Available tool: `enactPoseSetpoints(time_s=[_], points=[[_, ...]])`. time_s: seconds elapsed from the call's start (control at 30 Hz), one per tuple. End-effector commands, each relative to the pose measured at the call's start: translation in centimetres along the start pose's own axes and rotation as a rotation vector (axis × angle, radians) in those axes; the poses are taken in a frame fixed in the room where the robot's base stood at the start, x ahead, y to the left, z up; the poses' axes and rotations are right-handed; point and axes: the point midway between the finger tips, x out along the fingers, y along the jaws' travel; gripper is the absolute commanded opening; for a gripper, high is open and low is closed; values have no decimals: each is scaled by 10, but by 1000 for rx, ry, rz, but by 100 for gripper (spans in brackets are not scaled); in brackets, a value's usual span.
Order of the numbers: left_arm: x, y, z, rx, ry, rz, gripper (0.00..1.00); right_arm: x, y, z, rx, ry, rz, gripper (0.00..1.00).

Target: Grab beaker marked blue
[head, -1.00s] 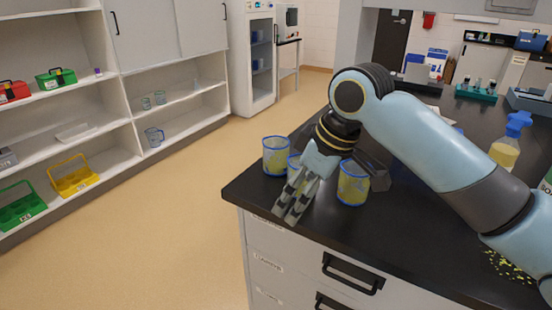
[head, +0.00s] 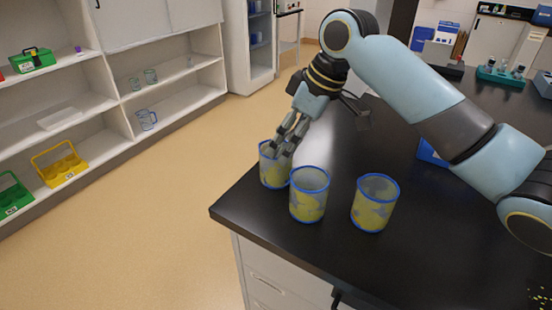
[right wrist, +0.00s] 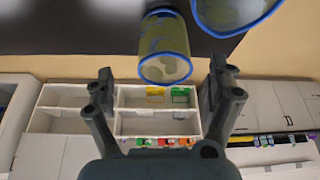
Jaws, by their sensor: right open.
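Three clear beakers with blue rims and yellow patches stand near the corner of the black counter: a left one (head: 272,172), a middle one (head: 309,199) and a right one (head: 374,207). All look alike, and I cannot read a marking. My right gripper (head: 284,142) reaches down at the left beaker, its fingers overlapping the rim in the picture; contact cannot be told. In the right wrist view the open gripper (right wrist: 160,86) has nothing between its fingertips. One beaker (right wrist: 165,60) shows just above the gap, another (right wrist: 232,12) at the top edge. My left gripper is out of view.
The black counter (head: 270,240) ends close to the beakers at the left and front. Open shelves (head: 95,105) with a yellow carrier (head: 60,165) and green carriers stand across the floor. A blue item (head: 430,153) lies behind my right arm.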

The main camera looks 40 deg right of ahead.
Motion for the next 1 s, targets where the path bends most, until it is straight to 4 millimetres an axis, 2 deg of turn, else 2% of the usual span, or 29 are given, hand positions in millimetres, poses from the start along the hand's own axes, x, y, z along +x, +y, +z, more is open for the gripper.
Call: enactPoseSetpoints(time_s=[0.1, 0.3, 0.6, 0.9, 1.0], points=[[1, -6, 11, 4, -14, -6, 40, 21, -1, 0, 2, 0, -4, 89], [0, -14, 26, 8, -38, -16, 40, 39, -1, 0, 0, 0, -2, 89], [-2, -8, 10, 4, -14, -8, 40, 81, -2, 2, 0, 1, -2, 89], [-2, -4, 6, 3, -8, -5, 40, 88, -2, 2, -2, 0, 1, 89], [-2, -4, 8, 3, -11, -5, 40, 88, -2, 2, -1, 0, 0, 76]])
